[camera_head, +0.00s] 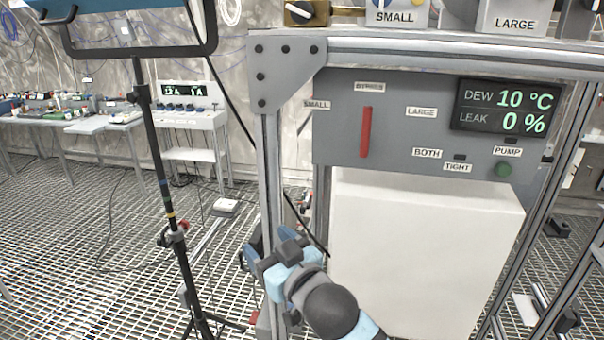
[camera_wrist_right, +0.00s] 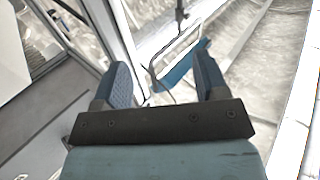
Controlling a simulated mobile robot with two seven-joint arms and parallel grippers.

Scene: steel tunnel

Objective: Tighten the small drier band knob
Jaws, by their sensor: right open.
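My right gripper (camera_head: 262,246) is low beside the left frame post, well below that knob. In the wrist view its two blue-grey fingers (camera_wrist_right: 165,82) stand apart with nothing between them. My left gripper is not in view.
A white cabinet (camera_head: 425,250) stands below. A black stand (camera_head: 160,180) rises at left from the grating floor.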

